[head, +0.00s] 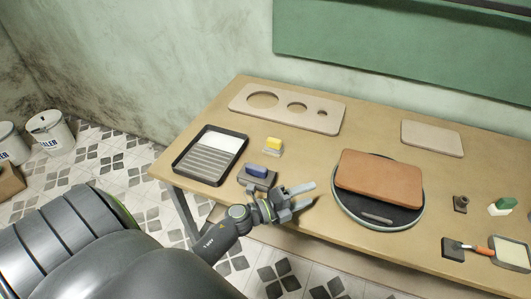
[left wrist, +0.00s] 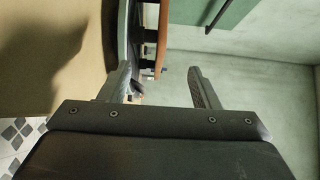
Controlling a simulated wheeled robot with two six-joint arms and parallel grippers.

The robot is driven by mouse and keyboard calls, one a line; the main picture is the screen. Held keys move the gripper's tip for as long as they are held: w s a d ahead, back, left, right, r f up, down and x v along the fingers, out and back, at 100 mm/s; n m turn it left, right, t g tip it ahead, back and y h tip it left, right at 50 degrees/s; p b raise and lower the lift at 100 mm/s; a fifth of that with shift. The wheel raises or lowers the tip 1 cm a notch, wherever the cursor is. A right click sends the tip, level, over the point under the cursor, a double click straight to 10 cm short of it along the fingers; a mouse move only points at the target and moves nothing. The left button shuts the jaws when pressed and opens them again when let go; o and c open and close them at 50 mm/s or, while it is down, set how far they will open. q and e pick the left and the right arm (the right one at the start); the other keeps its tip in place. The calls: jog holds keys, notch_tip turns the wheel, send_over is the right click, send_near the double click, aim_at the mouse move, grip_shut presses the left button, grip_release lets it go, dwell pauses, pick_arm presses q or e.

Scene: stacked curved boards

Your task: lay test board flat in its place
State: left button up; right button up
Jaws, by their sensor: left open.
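A brown, round-cornered board (head: 379,179) lies over a round dark turntable-like base (head: 376,217). Its upper left edge reaches past the base's rim. My left gripper (head: 302,196) is open and empty, to the left of the base near the table's front edge, its fingers pointing toward the board. In the left wrist view the board's thin edge (left wrist: 162,32) shows ahead, between the lines of the two open fingers (left wrist: 163,84), with a gap before it. The dark base (left wrist: 124,30) shows beside it. The board's underside is mostly hidden. My right gripper is out of view.
A pale board with three holes (head: 325,116) and a plain pale board (head: 432,138) lie at the back. A dark tray (head: 182,162), a yellow block (head: 273,143) and a blue-topped block (head: 257,171) are at left. Small tools (head: 478,248) lie at right.

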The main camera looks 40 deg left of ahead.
pick_arm(q)
jog(key=b+v, duration=0.4)
jog(key=v, duration=0.9)
jog(key=shift+w+r, duration=0.1)
